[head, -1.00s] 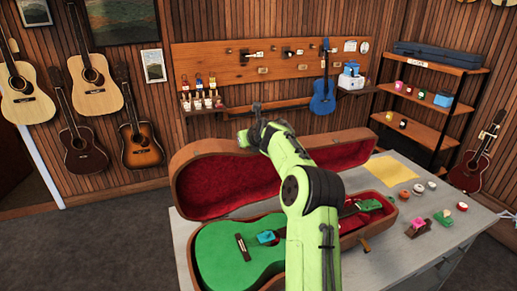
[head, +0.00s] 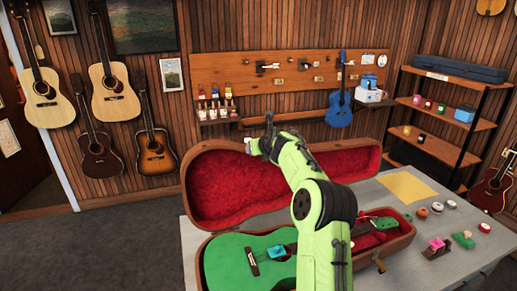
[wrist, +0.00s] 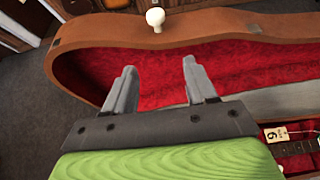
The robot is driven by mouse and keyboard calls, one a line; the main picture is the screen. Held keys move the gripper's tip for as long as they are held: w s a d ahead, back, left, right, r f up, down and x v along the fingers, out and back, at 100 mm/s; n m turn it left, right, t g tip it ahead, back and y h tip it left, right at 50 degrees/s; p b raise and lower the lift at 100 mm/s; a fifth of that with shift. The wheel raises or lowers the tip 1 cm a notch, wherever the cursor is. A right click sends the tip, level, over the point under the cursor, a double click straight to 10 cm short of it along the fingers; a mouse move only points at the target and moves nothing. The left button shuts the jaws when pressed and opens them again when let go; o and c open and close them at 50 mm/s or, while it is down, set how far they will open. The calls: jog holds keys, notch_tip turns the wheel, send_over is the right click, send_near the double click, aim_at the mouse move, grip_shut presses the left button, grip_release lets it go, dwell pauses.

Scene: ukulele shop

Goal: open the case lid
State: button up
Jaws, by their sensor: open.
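The brown case (head: 410,235) lies on the grey table with a green guitar (head: 225,262) in its red-lined base. Its lid (head: 215,200) stands raised at the back of the base, red lining facing me. In the wrist view the lid's brown rim (wrist: 215,28) runs across the top, with a white knob (wrist: 155,18) at its outer edge. My gripper (head: 259,135) is at the lid's upper edge. In the wrist view my gripper (wrist: 159,68) has its two fingers spread, nothing between them, pointing toward the knob. My arm hides part of the guitar and case.
The table (head: 365,195) carries a yellow sheet (head: 407,187) and several small items at its right. Behind are a pegboard (head: 300,78), a blue ukulele (head: 341,102) and a shelf rack (head: 440,145). Several guitars hang on the left wall. The floor at left is clear.

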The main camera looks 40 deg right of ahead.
jog(key=b+v, duration=0.5)
jog(key=v, duration=1.1)
jog(key=shift+w+a, duration=0.1)
